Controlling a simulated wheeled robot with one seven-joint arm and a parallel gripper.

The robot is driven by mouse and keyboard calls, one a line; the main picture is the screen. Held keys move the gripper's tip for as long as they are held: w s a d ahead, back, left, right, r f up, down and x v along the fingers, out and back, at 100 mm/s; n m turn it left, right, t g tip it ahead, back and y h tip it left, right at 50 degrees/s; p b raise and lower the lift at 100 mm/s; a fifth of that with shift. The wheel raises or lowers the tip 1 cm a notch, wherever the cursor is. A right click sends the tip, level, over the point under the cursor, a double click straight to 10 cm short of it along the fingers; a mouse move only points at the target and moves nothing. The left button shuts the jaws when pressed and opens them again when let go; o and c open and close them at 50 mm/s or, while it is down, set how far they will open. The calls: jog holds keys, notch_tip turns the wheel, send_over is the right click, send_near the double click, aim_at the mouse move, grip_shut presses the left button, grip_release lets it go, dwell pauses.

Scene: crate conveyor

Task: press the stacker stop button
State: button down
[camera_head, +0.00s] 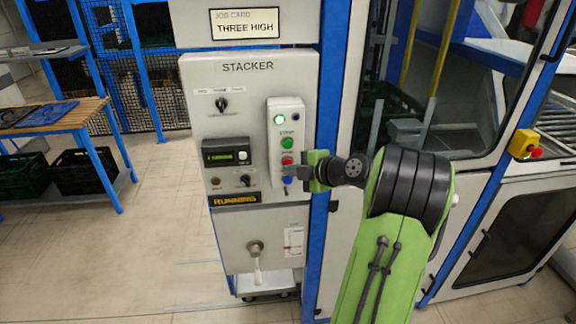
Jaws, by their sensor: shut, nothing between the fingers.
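The stacker panel (248,82) is a grey cabinet front headed STACKER. A raised pale button box (272,110) on its right side carries a lit whitish lamp (279,120), a green button (287,143), a red button (287,160) and a blue button (287,180) in a column. The small labels are too blurred to read surely. My gripper (298,172) is shut and empty at the box's right edge, beside the red and blue buttons. I cannot tell whether it touches the box. An amber display (235,200) below reads RUNNING.
A small display (220,155), knobs and a lower handle (256,262) are on the cabinet. A blue post (333,80) and glazed machine guard stand right, with a red mushroom button on a yellow box (522,143). A wooden-topped bench (60,118) stands left; the floor between is clear.

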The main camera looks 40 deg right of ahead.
jog(key=shift+w+d, duration=0.25)
jog(key=shift+w, duration=0.1)
dwell(0.6)
jog(key=shift+b, duration=0.3)
jog(key=shift+s+a+b, duration=0.5)
jog(key=shift+s+b, duration=0.2)
jog(key=shift+b, duration=0.2)
jog(key=s+a+b, duration=0.1)
jog(key=s+b, duration=0.1)
jog(key=s+a+b, duration=0.1)
jog(key=s+b, duration=0.1)
jog(key=shift+a, duration=0.4)
